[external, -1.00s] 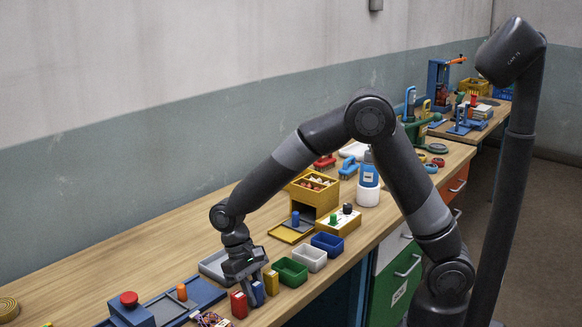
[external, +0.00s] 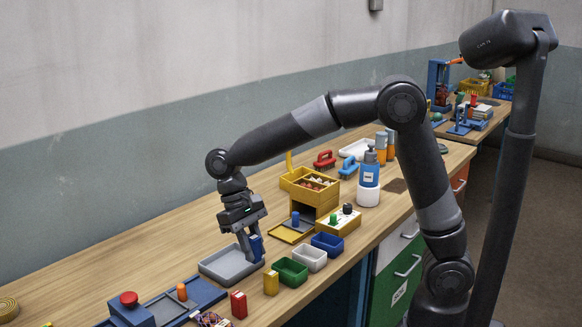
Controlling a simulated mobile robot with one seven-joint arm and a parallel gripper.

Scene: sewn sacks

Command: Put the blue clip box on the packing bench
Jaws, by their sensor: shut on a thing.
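My gripper (external: 249,249) is shut on the blue clip box (external: 258,246), a small upright blue block. It holds the box above the right end of a grey tray (external: 212,270) on the long wooden bench (external: 150,272). The fingers cover part of the box. A second bench (external: 484,136) stands at the back right, with a blue press and coloured items on it. No label shows which bench is the packing bench.
A red box (external: 239,304) and a yellow box (external: 271,282) stand near the front edge. Green (external: 290,272), white (external: 311,258) and blue (external: 327,244) bins line the edge to the right. A yellow drawer unit (external: 313,190) and a blue bottle (external: 369,172) stand behind them.

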